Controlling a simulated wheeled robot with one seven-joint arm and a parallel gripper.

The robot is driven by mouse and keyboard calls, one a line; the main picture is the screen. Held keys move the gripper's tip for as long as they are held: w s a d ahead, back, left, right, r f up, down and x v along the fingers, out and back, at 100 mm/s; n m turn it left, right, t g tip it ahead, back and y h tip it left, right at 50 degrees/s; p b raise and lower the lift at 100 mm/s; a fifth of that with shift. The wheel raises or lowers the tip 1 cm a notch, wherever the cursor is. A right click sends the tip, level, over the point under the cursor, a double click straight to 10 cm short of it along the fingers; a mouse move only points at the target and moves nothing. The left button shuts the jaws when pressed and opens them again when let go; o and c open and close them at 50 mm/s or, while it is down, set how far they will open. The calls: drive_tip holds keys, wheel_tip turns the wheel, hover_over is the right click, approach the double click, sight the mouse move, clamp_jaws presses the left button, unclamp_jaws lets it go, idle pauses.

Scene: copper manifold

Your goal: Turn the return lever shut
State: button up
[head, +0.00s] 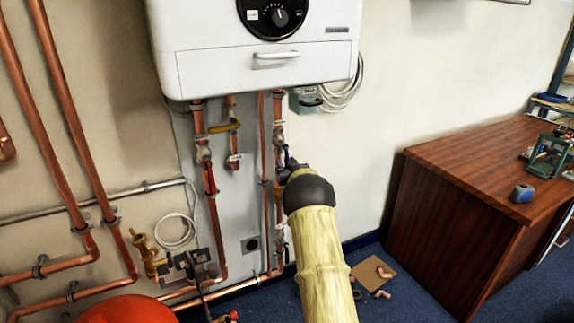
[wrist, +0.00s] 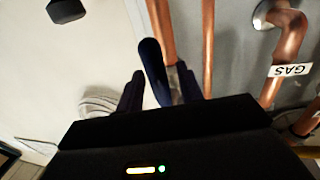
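A dark blue lever handle (wrist: 153,72) shows in the wrist view in front of a copper pipe and a metal valve body. I take it to be the return lever, though I see no label on it. My gripper (wrist: 160,84) is open, with one dark finger on each side of the handle. A gap shows between the handle and the left finger; contact with the right finger cannot be told. In the head view my gripper (head: 288,164) is at the right-hand pipes below the boiler, and my arm hides most of the valve there.
The white boiler (head: 262,50) hangs above. A yellow lever (head: 223,127) and a red lever (head: 210,179) sit on pipes to the left. The gas pipe's label (wrist: 289,71) is close by in the wrist view. A wooden desk (head: 470,190) stands at right.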

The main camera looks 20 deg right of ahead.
clamp_jaws()
drive_tip(key=shift+a+r+m+p, duration=0.1)
drive_tip(key=shift+a+m+p, duration=0.05)
drive_tip(key=shift+m+p, duration=0.25)
drive_tip(key=a+r+m+g+y+p, duration=0.1)
drive_tip(key=a+r+m+p, duration=0.1)
drive_tip(key=m, duration=0.6)
drive_tip(key=a+r+m+y+p, duration=0.2)
drive_tip(key=a+r+m+p, duration=0.1)
drive_tip(key=m+p, duration=0.4)
drive_tip(key=shift+a+r+m+g, duration=0.25)
drive_tip(key=shift+r+m+g, duration=0.15)
drive_tip(key=shift+r, duration=0.15)
idle(0.6)
unclamp_jaws()
